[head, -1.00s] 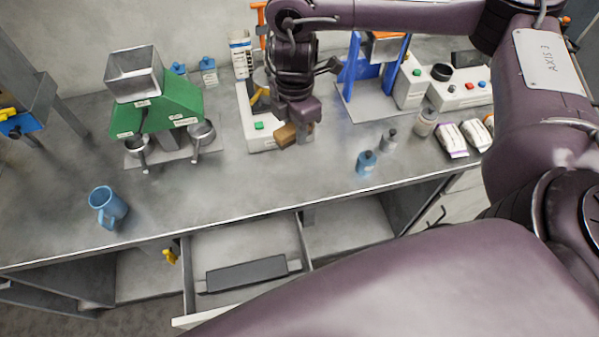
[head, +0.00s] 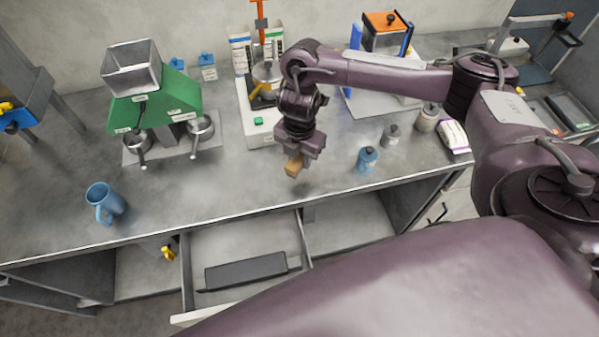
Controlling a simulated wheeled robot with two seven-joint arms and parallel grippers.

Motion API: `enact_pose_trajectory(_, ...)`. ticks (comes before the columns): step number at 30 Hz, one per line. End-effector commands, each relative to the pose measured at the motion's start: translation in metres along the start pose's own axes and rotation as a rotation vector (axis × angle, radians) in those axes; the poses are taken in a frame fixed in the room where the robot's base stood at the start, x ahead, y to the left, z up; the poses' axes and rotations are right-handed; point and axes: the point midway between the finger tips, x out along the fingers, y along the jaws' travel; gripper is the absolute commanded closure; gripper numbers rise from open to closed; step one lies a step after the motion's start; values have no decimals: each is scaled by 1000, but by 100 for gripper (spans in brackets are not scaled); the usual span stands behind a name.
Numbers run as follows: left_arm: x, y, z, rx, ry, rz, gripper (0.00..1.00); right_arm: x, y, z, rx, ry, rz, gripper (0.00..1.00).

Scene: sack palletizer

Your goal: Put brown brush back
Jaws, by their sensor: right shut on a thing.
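A small brown block-shaped thing, which looks like the brown brush (head: 293,166), hangs below my right gripper (head: 297,155). My right gripper is shut on it and holds it above the front part of the workbench, behind the open drawer. The open drawer (head: 300,240) juts out below the bench top, with a dark grey bar-shaped thing (head: 246,272) lying in it. My left gripper is not in view.
A blue mug (head: 104,203) stands at the front left of the workbench (head: 235,190). A green machine (head: 155,108) with metal cups stands behind it. Blue (head: 367,159) and grey (head: 391,135) bottles stand right of my gripper. The bench between mug and gripper is clear.

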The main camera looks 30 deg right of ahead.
Motion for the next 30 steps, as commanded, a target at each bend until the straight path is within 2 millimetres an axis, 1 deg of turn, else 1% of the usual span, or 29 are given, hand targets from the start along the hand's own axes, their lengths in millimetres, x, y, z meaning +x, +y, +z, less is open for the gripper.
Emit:
enact_pose_trajectory(1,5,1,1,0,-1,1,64,12,-1,-1,2,4,-3,96)
enact_pose_trajectory(3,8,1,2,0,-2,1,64,20,0,-1,1,3,-1,96)
enact_pose_trajectory(7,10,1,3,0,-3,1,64,27,0,0,0,1,0,96)
enact_pose_trajectory(12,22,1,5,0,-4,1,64,54,0,-2,0,4,-1,96)
enact_pose_trajectory(14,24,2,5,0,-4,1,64,60,0,-1,2,3,-1,96)
enact_pose_trajectory(16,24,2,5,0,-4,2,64,62,0,0,0,1,1,96)
enact_pose_trajectory(23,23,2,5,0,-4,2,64,61,0,0,0,0,1,96)
enact_pose_trajectory(28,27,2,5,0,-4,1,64,66,0,0,0,0,1,96)
enact_pose_trajectory(29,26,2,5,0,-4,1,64,65,0,0,0,0,1,67)
enact_pose_trajectory(30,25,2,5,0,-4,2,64,65,0,0,0,0,1,62)
